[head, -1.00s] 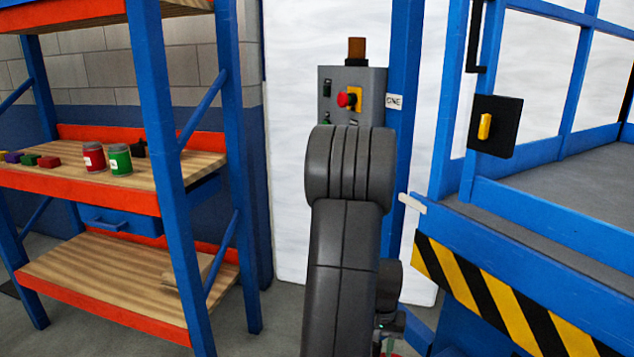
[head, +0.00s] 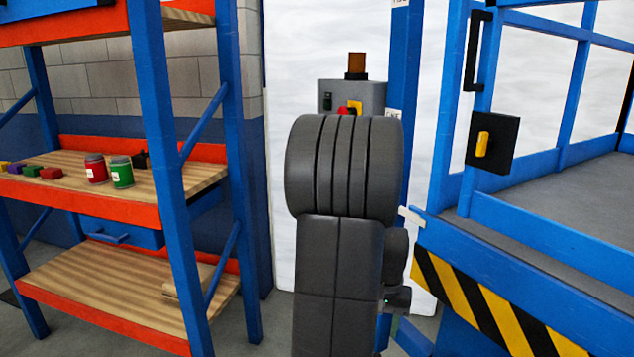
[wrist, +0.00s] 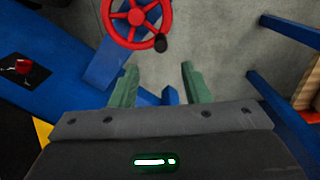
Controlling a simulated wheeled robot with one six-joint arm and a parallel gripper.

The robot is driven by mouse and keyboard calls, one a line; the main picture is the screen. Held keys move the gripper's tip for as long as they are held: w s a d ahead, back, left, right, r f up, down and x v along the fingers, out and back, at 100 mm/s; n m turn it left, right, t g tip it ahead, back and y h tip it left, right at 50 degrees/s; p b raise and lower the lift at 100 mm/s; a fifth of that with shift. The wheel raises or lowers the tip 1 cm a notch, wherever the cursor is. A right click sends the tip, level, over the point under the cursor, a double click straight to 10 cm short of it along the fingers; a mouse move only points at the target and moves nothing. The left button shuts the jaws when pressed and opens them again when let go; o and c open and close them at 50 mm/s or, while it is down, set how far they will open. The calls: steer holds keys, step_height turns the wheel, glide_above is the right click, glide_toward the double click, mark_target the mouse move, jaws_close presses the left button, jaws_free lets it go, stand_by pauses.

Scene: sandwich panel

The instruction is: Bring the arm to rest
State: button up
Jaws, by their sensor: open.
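My arm rises in the middle of the head view, with its thick grey links in front of the control box. In the head view my gripper's fingers are hidden behind the arm. In the wrist view my gripper (wrist: 158,85) shows two green fingers spread apart with nothing between them. Beyond the fingertips, a red handwheel (wrist: 137,17) with a dark knob shows over the grey floor, apart from the fingers.
A grey control box (head: 362,95) with a red button stands behind my arm. A blue shelf rack (head: 165,180) is at left, holding a red can (head: 96,169) and a green can (head: 122,173). A blue platform with a striped edge (head: 490,305) is close at right.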

step_height(320, 180, down, 11)
steer(key=shift+r+b, duration=0.1)
steer(key=shift+b, duration=0.9)
steer(key=shift+f, duration=0.4)
steer(key=shift+s+a+r+n, duration=0.1)
steer(key=shift+s+a+n, duration=0.2)
steer(key=shift+n, duration=0.65)
steer(key=shift+s+a+n, duration=0.2)
steer(key=shift+a+n, duration=0.15)
steer(key=shift+n, duration=0.6)
